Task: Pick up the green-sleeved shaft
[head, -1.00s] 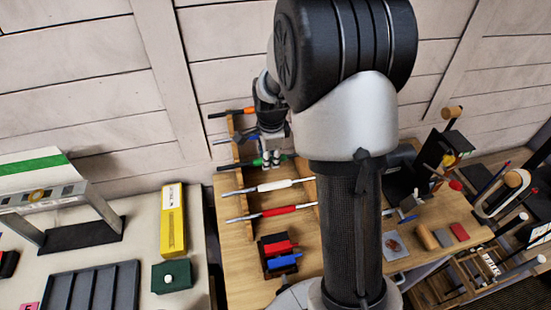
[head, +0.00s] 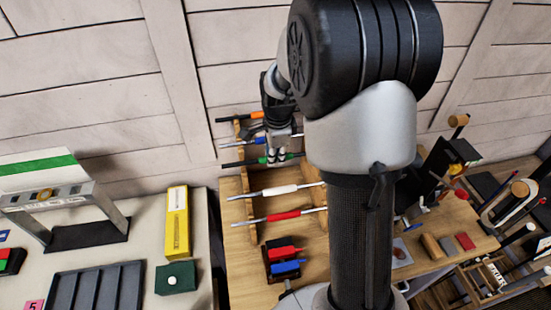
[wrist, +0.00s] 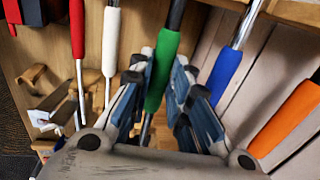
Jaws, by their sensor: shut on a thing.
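The green-sleeved shaft (wrist: 163,72) lies between the two fingers of my gripper (wrist: 160,92) in the wrist view. My gripper is shut on its green sleeve, and the fingers hide part of the sides. In the head view, the shaft's dark end (head: 240,163) sticks out to the left of my gripper (head: 277,157), with a bit of green beside the fingers. The shaft lies across the wooden rack in the picture, between the blue-sleeved and white-sleeved shafts. I cannot tell how far it is above the rack.
Neighbouring shafts have orange (wrist: 285,118), blue (wrist: 225,75), white (wrist: 110,45) and red (wrist: 77,28) sleeves. The wooden rack (head: 248,205) stands on a table by the wall. A holder with red and blue tools (head: 283,255) is in front. A yellow box (head: 177,222) stands left.

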